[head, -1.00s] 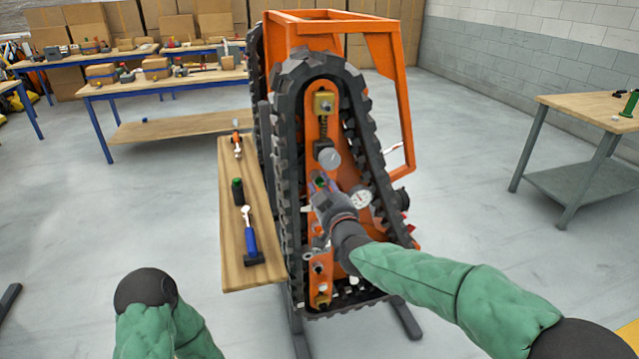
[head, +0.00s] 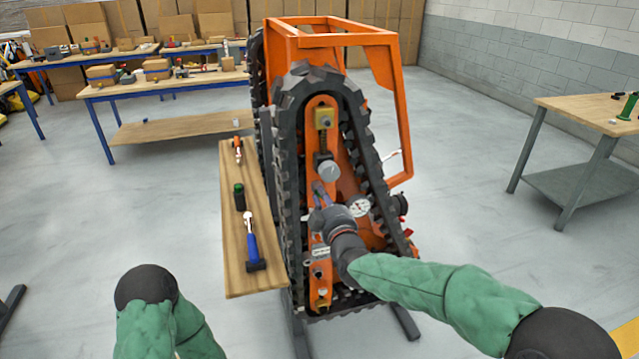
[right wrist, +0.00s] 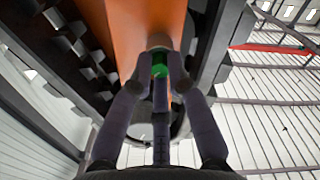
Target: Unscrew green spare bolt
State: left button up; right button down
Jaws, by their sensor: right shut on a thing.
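The green spare bolt (right wrist: 160,66) shows in the right wrist view at the orange plate (right wrist: 145,20) of the track carrier. The fingers of my right gripper (right wrist: 161,84) are closed around it, and their tips partly cover it. In the head view my right gripper (head: 319,193) reaches to the orange side plate inside the black track, left of a white dial gauge (head: 358,207). The bolt itself is hidden there behind the fingers. I cannot tell whether its thread is still in the plate. My left gripper is out of view; only my left arm shows at the bottom left.
A wooden shelf (head: 232,272) beside the track holds a blue-handled hammer (head: 252,240), a dark green cylinder (head: 239,196) and an orange-handled tool (head: 238,150). The black track (head: 290,180) surrounds the plate closely. A workbench (head: 590,115) stands at right; the floor between is clear.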

jog(key=n+p, duration=0.2)
jog(key=n, duration=0.2)
jog(key=shift+s+d+n+p, duration=0.1)
jog(key=shift+n+p, duration=0.8)
jog(key=shift+n, duration=1.45)
jog(key=shift+s+n+p, duration=0.1)
jog(key=shift+n+p, duration=0.8)
jog(key=shift+n, duration=1.45)
jog(key=shift+s, duration=0.1)
